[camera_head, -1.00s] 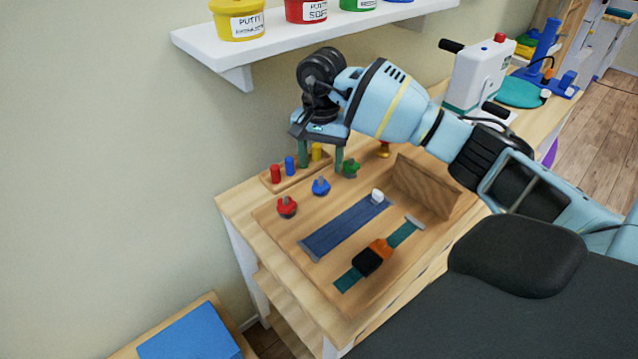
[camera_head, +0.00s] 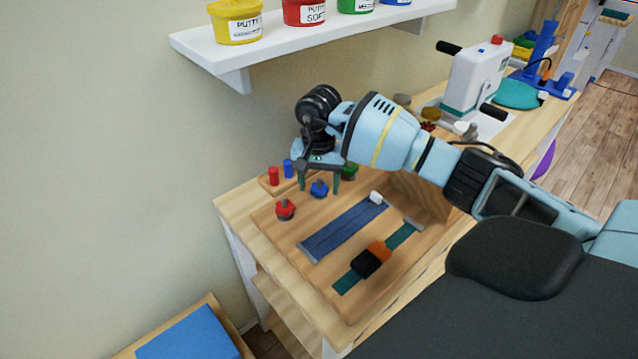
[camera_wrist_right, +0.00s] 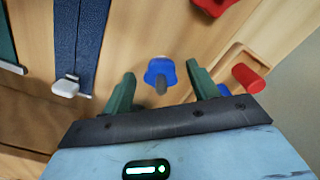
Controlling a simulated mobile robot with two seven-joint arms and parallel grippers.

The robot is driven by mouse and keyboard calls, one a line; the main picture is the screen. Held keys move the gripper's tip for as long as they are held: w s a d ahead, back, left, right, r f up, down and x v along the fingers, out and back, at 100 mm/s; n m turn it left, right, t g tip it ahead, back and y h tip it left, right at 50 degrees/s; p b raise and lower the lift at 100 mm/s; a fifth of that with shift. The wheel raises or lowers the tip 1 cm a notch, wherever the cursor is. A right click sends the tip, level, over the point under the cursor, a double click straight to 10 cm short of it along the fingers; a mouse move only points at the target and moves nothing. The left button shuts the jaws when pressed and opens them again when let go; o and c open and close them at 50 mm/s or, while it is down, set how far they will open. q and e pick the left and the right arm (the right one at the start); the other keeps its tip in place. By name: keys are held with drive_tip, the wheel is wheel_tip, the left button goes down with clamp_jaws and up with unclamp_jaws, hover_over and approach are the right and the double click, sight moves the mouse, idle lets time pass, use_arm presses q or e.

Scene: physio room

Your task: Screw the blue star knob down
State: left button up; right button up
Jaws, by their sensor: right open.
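The blue star knob (camera_head: 319,189) stands on the wooden board (camera_head: 286,240), between the red star knob (camera_head: 285,209) and the green star knob (camera_head: 350,171). My right gripper (camera_head: 320,186) is open above the blue knob, fingers pointing down. In the right wrist view the blue knob (camera_wrist_right: 160,73) lies between and a little beyond the two green fingertips (camera_wrist_right: 161,78), with a gap on each side and a grey stem facing the camera. Nothing is held. The left gripper is not in view.
Red and blue pegs (camera_head: 274,176) stand in a rack close behind the knobs. A blue zipper strip (camera_head: 340,232) and a buckle strap (camera_head: 370,261) lie on the board's front part. A white shelf (camera_head: 235,62) with putty tubs hangs above.

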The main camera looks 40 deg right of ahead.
drive_tip(key=shift+f, duration=0.35)
drive_tip(key=c, duration=1)
drive_tip(key=shift+m, duration=0.4)
